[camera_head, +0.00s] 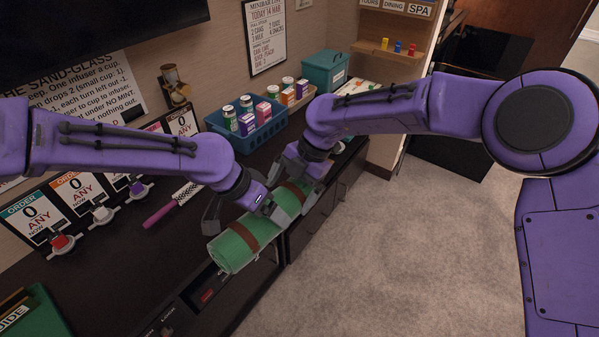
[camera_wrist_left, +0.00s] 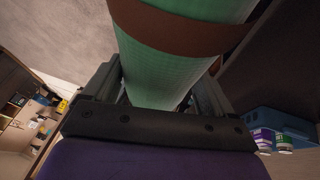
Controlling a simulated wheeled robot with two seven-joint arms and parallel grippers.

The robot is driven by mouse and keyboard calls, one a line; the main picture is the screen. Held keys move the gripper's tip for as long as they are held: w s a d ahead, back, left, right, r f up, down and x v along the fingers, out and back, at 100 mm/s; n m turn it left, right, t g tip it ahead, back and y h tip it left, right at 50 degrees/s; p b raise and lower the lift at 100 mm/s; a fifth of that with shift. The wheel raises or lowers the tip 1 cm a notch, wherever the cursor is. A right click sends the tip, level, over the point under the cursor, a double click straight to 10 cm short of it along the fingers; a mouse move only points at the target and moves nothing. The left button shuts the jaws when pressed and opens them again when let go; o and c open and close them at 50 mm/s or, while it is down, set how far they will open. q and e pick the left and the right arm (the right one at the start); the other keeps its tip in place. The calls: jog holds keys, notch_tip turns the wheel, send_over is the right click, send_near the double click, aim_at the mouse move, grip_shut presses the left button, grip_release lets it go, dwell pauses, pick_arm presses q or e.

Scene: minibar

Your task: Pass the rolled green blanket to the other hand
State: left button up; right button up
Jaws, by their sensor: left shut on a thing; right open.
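The rolled green blanket (camera_head: 236,248), with brown straps, is held at a slant above the front edge of the dark counter. My left gripper (camera_head: 272,214) is shut on the roll around its middle. In the left wrist view the roll (camera_wrist_left: 165,68) runs between the two fingers, with one brown strap (camera_wrist_left: 180,30) showing. My right gripper (camera_head: 303,176) is open at the far end of the roll, with its fingers near or around that end. Whether they touch it I cannot tell.
A blue basket (camera_head: 262,135) of cans and boxes stands at the back of the counter (camera_head: 110,262), with a teal box (camera_head: 325,72) beyond. A purple-handled tool (camera_head: 172,203) lies left of my left gripper. Dispensers line the wall. Carpet (camera_head: 400,250) on the right is clear.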

pick_arm(q)
jog(key=shift+d+r, duration=0.15)
jog(key=shift+d, duration=0.05)
pick_arm(e)
jog(key=shift+s+a+f, duration=0.1)
jog(key=shift+a+f, duration=0.05)
jog(key=shift+f, duration=0.2)
